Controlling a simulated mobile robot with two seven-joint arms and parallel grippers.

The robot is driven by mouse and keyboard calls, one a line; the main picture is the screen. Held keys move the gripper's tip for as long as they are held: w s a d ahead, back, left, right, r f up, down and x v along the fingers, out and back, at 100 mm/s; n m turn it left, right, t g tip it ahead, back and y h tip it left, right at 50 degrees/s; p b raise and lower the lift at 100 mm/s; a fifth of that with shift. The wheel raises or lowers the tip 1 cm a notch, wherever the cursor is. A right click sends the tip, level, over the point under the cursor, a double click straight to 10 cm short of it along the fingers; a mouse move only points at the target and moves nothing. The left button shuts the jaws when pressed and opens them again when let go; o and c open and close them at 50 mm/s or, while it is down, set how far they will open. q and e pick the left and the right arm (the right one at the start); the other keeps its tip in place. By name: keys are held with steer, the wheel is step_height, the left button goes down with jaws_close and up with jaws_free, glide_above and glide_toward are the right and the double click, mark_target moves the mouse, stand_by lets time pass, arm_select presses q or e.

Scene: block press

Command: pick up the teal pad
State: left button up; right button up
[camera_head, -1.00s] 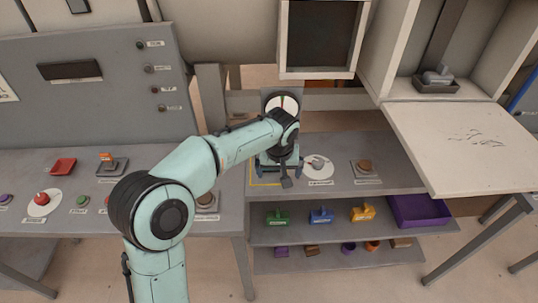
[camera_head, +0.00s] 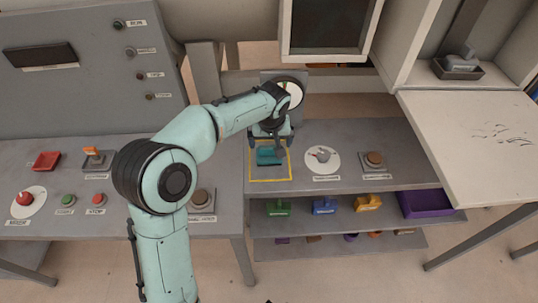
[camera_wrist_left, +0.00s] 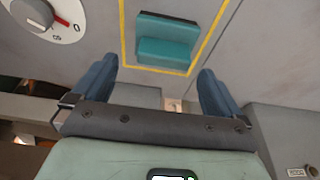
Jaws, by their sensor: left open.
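The teal pad (camera_head: 268,156) lies inside a yellow outlined square on the grey bench. In the left wrist view the teal pad (camera_wrist_left: 167,39) shows beyond and between my two blue fingers, inside the yellow outline. My left gripper (camera_head: 270,137) is open and empty, close to the pad at its far side in the head view. In the left wrist view the left gripper (camera_wrist_left: 158,85) has its fingers wide apart, with the pad not between the tips. The right gripper is not in view.
A white disc with a grey knob (camera_head: 322,158) and a brown button (camera_head: 374,160) sit right of the outline. A dial (camera_wrist_left: 50,15) stands near my left finger. Green, blue and yellow blocks (camera_head: 323,205) and a purple bin (camera_head: 425,203) are on the shelf below.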

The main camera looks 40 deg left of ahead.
mark_target(269, 147)
arm_select(q)
steer(key=x, duration=0.6)
steer(key=shift+s, duration=0.35)
steer(key=shift+d, duration=0.1)
steer(key=c, duration=0.9)
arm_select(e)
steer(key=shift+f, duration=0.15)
arm_select(q)
steer(key=shift+r, duration=0.1)
step_height(269, 147, up, 20)
steer(key=p, duration=0.3)
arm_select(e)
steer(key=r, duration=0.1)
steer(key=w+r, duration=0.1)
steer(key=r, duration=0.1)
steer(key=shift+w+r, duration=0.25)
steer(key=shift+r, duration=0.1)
arm_select(q)
steer(key=shift+o, duration=0.7)
